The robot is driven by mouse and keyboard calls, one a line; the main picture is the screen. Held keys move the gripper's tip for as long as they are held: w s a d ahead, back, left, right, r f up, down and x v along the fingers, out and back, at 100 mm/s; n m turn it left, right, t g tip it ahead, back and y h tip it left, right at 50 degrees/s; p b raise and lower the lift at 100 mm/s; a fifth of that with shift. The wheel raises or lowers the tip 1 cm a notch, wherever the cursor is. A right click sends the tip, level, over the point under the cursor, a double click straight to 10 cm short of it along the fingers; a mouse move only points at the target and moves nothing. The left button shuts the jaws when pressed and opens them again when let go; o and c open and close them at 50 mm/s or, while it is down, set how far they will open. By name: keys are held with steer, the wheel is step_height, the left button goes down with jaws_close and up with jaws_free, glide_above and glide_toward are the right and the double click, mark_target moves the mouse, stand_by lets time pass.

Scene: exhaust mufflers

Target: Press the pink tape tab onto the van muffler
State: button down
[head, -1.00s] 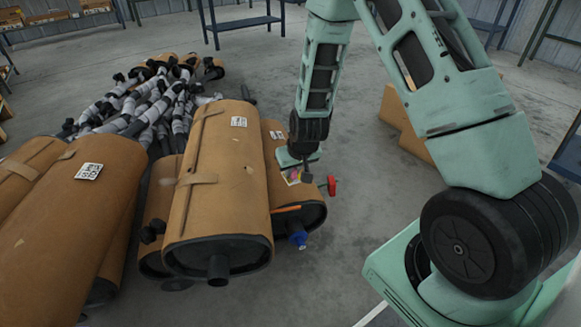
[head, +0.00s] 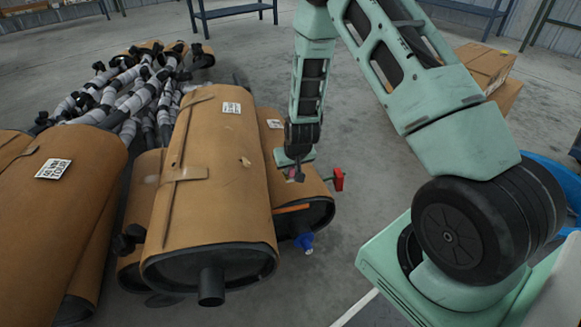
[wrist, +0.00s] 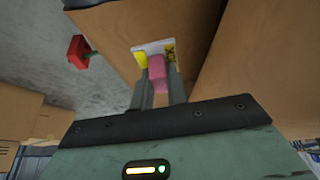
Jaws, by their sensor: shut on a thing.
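My gripper (head: 296,173) is low over the right-hand brown wrapped muffler (head: 309,184), which has an orange stripe on its end and lies beside a larger brown muffler (head: 226,170). In the wrist view my gripper (wrist: 157,84) is shut on the pink tape tab (wrist: 157,70). The tab's far end overlaps a pale card (wrist: 152,47) with yellow patches, in front of the brown wrapping. I cannot tell whether the tab touches the card or the muffler. No label legible here tells me which muffler is the van one.
A red fitting (head: 338,179) sticks out at the muffler's right, and a blue one (head: 304,242) hangs below its end. Grey pipes (head: 130,98) are piled behind. Cardboard boxes (head: 486,66) stand at the back right. Open floor lies right of the mufflers.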

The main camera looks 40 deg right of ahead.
mark_target(292, 177)
steer(key=shift+f+b, duration=2.05)
steer(key=shift+f, duration=0.9)
steer(key=shift+f, duration=0.4)
steer(key=shift+r, duration=0.1)
steer(key=shift+r+p, duration=0.45)
steer(key=shift+f, duration=0.5)
